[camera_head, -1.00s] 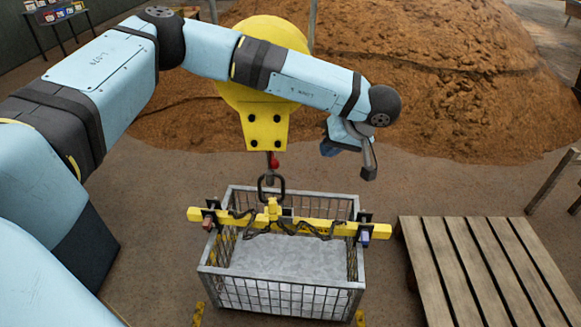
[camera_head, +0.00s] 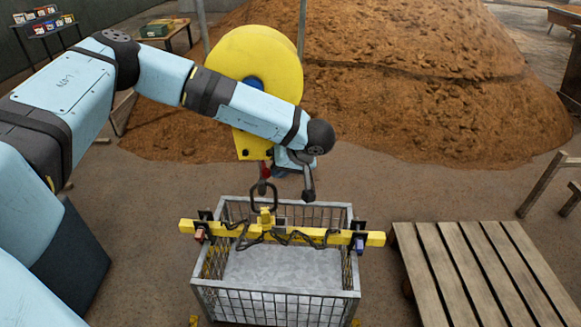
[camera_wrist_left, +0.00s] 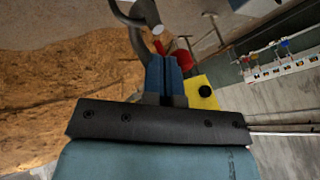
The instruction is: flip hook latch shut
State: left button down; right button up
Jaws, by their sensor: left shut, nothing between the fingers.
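The crane hook (camera_head: 262,187) hangs below the yellow hoist block (camera_head: 252,145), with the dark lifting ring (camera_head: 279,193) at it. The red latch (camera_head: 265,170) shows at the top of the hook. My left gripper (camera_head: 282,172) is just right of the latch, partly hidden behind my wrist. In the left wrist view, the blue fingers (camera_wrist_left: 165,68) are shut and empty. The red latch (camera_wrist_left: 184,60) is just beyond their tips, beside the grey hook (camera_wrist_left: 140,15). I cannot tell whether they touch. My right gripper is not in view.
A yellow spreader beam (camera_head: 340,236) lies across the wire basket (camera_head: 275,294) below the hook. A slatted wooden platform (camera_head: 470,265) stands at the right. Floor is clear between the heap and basket.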

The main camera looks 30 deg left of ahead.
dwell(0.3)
pick_arm(q)
jog(key=s+m+p, duration=0.1)
jog(key=a+m+t+p, duration=0.1)
jog(key=shift+s+r+p, duration=0.25)
jog(key=shift+s+p, duration=0.15)
jog(key=shift+s+a+f+t+p, duration=0.15)
jog(key=shift+s+a+t+p, duration=0.15)
jog(key=shift+s+a+p, duration=0.15)
jog(key=shift+d+f, duration=0.1)
jog(key=shift+f, duration=0.05)
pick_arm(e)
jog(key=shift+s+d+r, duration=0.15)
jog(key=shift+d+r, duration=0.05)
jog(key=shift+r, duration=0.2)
pick_arm(q)
jog(key=shift+d, duration=0.1)
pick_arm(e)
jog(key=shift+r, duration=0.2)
pick_arm(q)
send_near(267, 174)
jog(key=d, duration=0.2)
jog(key=w+d, duration=0.1)
jog(key=d, duration=0.1)
jog(key=shift+r, duration=0.4)
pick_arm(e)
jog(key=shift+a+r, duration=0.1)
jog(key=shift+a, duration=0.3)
